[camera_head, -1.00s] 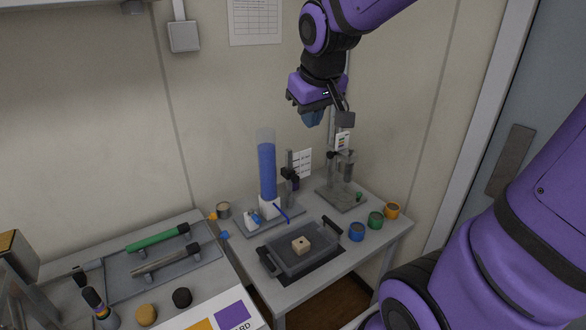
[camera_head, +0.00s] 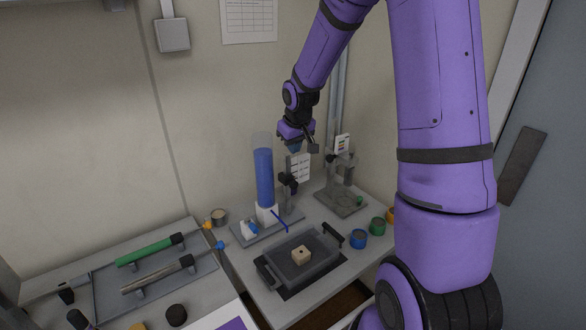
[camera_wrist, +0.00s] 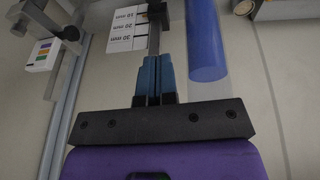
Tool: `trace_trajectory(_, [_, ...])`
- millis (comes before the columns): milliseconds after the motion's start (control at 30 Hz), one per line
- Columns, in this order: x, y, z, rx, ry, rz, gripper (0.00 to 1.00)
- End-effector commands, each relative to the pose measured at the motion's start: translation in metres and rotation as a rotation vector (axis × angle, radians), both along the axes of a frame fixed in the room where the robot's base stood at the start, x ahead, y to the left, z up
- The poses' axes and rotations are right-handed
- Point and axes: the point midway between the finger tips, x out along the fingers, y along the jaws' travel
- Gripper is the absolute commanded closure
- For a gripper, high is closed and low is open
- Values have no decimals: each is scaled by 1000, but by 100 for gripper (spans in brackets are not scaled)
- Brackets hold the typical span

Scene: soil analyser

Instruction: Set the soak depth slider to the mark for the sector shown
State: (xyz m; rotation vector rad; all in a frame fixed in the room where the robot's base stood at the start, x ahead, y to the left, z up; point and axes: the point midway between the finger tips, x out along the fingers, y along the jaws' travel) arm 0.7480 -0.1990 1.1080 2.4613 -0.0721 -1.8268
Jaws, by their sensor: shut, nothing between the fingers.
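The slider (camera_head: 288,182) is a dark block on a thin upright post beside the blue water column (camera_head: 264,178). In the wrist view the dark slider (camera_wrist: 158,12) sits on the post at the top edge. A white scale card (camera_head: 300,168) stands by the post; in the wrist view the card (camera_wrist: 126,30) reads 10 mm, 20 mm and 30 mm. My gripper (camera_head: 297,149) is shut and empty, above the slider near the top of the post. In the wrist view its blue fingertips (camera_wrist: 154,64) point towards the post; I cannot tell whether they touch it.
A small card with coloured bars (camera_head: 342,143) is on a stand at the right. A grey tray (camera_head: 272,270) with a pale block (camera_head: 301,255) stands in front. Blue (camera_head: 358,239) and green (camera_head: 377,226) cups stand at the right. The purple arm hides part of the table's right end.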

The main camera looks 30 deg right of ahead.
Motion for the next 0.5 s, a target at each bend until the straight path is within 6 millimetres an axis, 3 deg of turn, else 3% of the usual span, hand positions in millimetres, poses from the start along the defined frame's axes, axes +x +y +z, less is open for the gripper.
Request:
trace_trajectory(167, [5,0,-17,1,3,2,100])
trace_trajectory(500, [21,-5,-73,2,4,1,100])
